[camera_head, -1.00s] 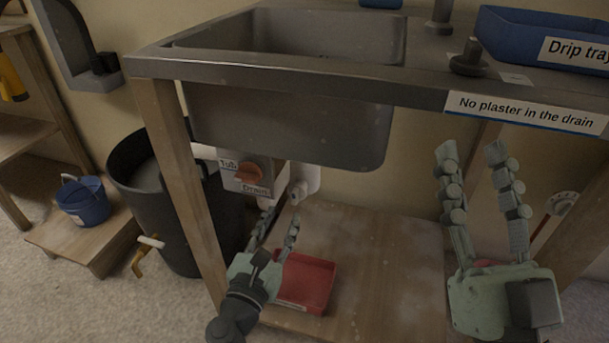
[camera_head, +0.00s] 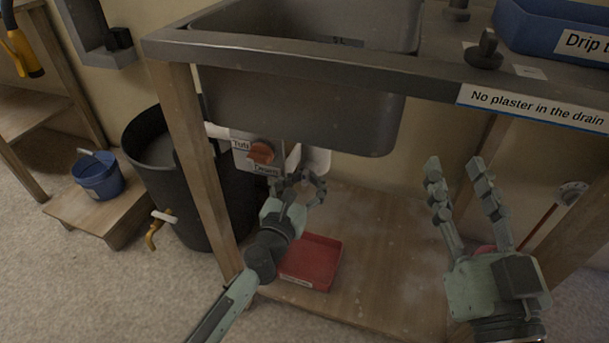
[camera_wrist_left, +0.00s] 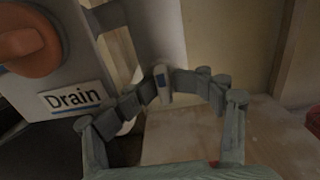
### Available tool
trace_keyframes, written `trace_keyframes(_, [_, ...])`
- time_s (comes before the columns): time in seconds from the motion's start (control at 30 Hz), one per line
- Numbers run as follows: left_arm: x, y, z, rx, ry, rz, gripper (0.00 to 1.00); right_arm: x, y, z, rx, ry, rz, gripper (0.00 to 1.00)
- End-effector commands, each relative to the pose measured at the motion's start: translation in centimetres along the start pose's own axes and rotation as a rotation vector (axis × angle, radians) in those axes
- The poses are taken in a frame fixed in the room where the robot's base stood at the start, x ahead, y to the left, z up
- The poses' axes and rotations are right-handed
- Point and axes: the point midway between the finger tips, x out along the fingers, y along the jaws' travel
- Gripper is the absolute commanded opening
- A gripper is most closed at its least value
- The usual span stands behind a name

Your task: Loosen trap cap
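The white trap (camera_head: 316,160) hangs under the sink basin, behind the diverter box. In the left wrist view, a small pale tab with a blue mark, which looks like the trap cap (camera_wrist_left: 163,85), stands between my fingertips. My left gripper (camera_head: 301,180) has its fingers curled inward under the trap. In the left wrist view the fingertips (camera_wrist_left: 164,86) meet the tab from both sides, so it appears shut on the cap. The rest of the cap is hidden. My right gripper (camera_head: 456,172) is open and empty, fingers up, in front of the bench's right part.
The diverter box (camera_head: 252,155) with an orange knob (camera_head: 261,152) is close to my left fingers. A red tray (camera_head: 312,262) lies on the lower shelf (camera_head: 372,235) below. A table leg (camera_head: 190,160) and a black bin (camera_head: 165,190) stand to the left.

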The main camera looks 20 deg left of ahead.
Motion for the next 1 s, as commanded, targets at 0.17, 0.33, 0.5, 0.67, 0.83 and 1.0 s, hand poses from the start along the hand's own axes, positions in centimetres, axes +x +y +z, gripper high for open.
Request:
trace_keyframes(0.17, [0.42,-0.42,0.43,0.001,-0.01,-0.014,0.56,-0.02,0.01,0.04,0.0,0.0,0.0,0.4])
trace_keyframes(0.33, [0.43,-0.32,0.47,0.001,-0.011,-0.012,0.53,-0.01,0.01,0.03,0.0,0.001,0.0,0.4])
trace_keyframes(0.5, [0.43,-0.28,0.48,-0.19,-0.01,-0.009,0.53,-0.08,-0.01,0.28,0.0,0.001,0.0,0.4])
trace_keyframes(0.67, [0.42,-0.3,0.88,-0.608,-0.009,-0.011,0.4,0.11,-0.02,-0.43,0.0,0.001,0.0,0.4])
trace_keyframes(0.83, [0.4,-0.57,0.86,-0.71,-0.009,-0.019,0.36,0.12,-0.02,-0.47,0.0,0.001,0.0,0.4])
trace_keyframes(1.0, [0.42,-0.81,1.12,-0.733,-0.011,-0.023,0.28,0.16,-0.02,-0.64,0.0,0.001,0.0,0.4])
